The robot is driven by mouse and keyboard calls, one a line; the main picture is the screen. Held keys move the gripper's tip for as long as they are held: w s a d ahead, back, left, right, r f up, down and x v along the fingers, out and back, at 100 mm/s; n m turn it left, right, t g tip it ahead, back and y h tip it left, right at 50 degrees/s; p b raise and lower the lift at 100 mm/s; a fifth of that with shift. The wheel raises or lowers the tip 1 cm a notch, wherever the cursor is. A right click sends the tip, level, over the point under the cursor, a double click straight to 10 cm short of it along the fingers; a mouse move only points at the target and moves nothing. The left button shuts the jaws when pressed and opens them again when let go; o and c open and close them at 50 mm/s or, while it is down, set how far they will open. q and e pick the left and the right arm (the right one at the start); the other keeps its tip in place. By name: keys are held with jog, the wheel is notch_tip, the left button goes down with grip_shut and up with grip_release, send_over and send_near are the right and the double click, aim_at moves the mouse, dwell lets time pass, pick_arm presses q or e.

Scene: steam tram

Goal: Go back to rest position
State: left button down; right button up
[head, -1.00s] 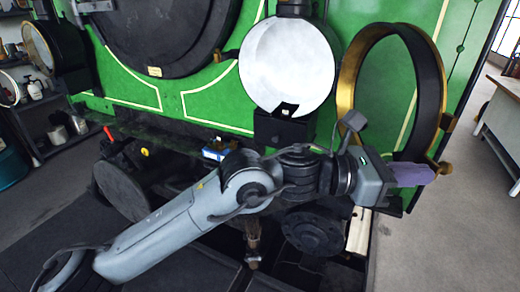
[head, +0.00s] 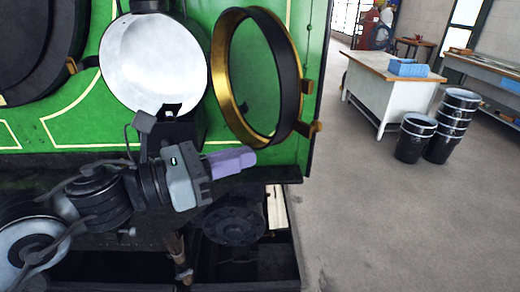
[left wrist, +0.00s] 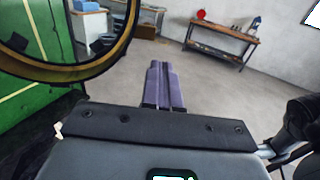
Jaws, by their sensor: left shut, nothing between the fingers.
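My left gripper (head: 240,158) reaches in from the left across the front of the green tram. Its purple fingers are closed together with nothing between them, just below the open brass-rimmed lamp ring (head: 222,85). In the left wrist view the two purple fingers (left wrist: 164,85) lie side by side and point over the floor. The ring also shows at the upper left there (left wrist: 95,68). My right gripper is in neither view.
The silver lamp reflector (head: 153,65) is on the tram's green front (head: 75,125). Black buckets (head: 416,138) and a wooden-topped table (head: 385,68) stand to the right. A workbench (left wrist: 222,38) stands by the far wall. The grey floor (head: 375,220) between is clear.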

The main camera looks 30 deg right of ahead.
pick_arm(q)
jog(key=s+a+f+n+t+h, duration=0.1)
jog(key=s+f+n, duration=0.25)
jog(key=f, duration=0.85)
jog(key=s+f+n+h, duration=0.2)
jog(key=f+n, duration=0.3)
jog(key=f, duration=0.6)
jog(key=s+a+f+n+t+y, duration=0.25)
jog(key=a+f+n+y, duration=0.25)
jog(key=a+f+n, duration=0.4)
jog(key=s+a+f+n+t+y, duration=0.2)
jog(key=a+f+n+t+y, duration=0.3)
jog(key=n, duration=0.5)
jog(key=s+a+f+n+t+y, duration=0.2)
jog(key=a+f+n+y, duration=0.3)
jog(key=a+f+n, duration=0.35)
jog(key=s+a+f+n+g+y+p, duration=0.1)
jog(key=s+a+f+n+g+y, duration=0.2)
jog(key=s+a+n+g+y, duration=0.75)
notch_tip(320, 180, up, 38)
jog(key=n+t+h+p, duration=0.3)
jog(key=n+h+p, duration=0.1)
jog(key=p, duration=3.3)
jog(key=shift+a+f+n+t+h+p, duration=0.25)
jog(key=shift+a+n+t+h+p, duration=0.15)
jog(key=shift+n, duration=0.25)
